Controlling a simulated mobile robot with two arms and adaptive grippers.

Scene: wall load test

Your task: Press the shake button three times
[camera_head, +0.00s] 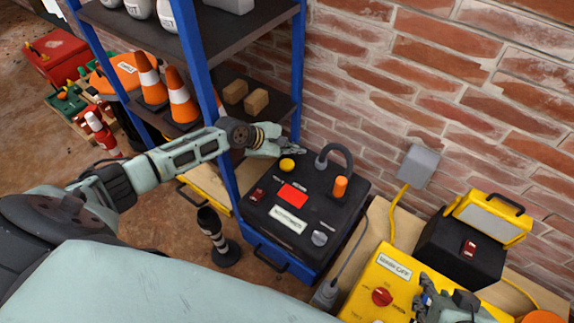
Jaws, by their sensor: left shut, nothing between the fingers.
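The small labels are too blurred to read, so I cannot tell which control is the shake button. My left gripper (296,149) is shut and empty, just behind the yellow button; contact is not clear. My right gripper (436,303) is partly visible at the bottom right.
A blue-framed shelf unit (186,40) with cones (183,98) and wooden blocks (256,101) stands close around my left arm. A yellow panel with a red knob (382,297) and a yellow-black case (462,240) are on the right. A brick wall (440,95) closes the back.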

